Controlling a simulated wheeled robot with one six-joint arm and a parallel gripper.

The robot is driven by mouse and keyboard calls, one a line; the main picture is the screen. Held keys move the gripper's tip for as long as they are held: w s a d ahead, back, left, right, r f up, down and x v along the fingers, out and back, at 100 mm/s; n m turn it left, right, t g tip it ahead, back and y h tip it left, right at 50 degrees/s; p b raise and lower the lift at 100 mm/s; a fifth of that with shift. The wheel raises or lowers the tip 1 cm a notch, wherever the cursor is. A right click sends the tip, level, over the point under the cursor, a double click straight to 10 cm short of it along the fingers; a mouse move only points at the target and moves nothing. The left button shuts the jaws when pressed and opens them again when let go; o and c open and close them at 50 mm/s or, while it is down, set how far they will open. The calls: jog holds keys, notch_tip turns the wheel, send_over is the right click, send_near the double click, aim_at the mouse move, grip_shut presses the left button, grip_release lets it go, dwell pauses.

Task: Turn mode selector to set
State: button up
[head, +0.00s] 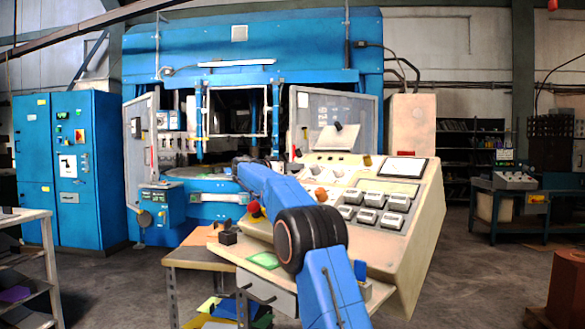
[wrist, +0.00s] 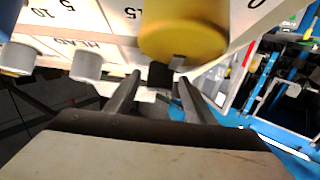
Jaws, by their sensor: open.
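My gripper (wrist: 158,80) is open in the wrist view, its two dark fingers pointing at a pale panel with printed numbers. A small black part (wrist: 160,75) shows between the fingertips; I cannot tell whether they touch it. A large yellow knob (wrist: 185,28) with a grey mark stands just above the fingertips. Two pale grey knobs (wrist: 88,65) (wrist: 17,58) are to the left. No readable label shows which control is the mode selector. In the head view my blue arm reaches over the sloped beige console (head: 425,225), and I cannot make out its fingertips.
The console carries several pale buttons (head: 367,216), a meter (head: 403,167), and red (head: 254,208) and orange (head: 321,194) knobs near my arm. A wooden side table (head: 190,257) stands in front. The blue press (head: 300,55) is behind. Floor is open at right.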

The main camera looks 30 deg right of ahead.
jog(key=shift+d, duration=0.2)
jog(key=c, duration=1.1)
jog(key=shift+o, duration=0.2)
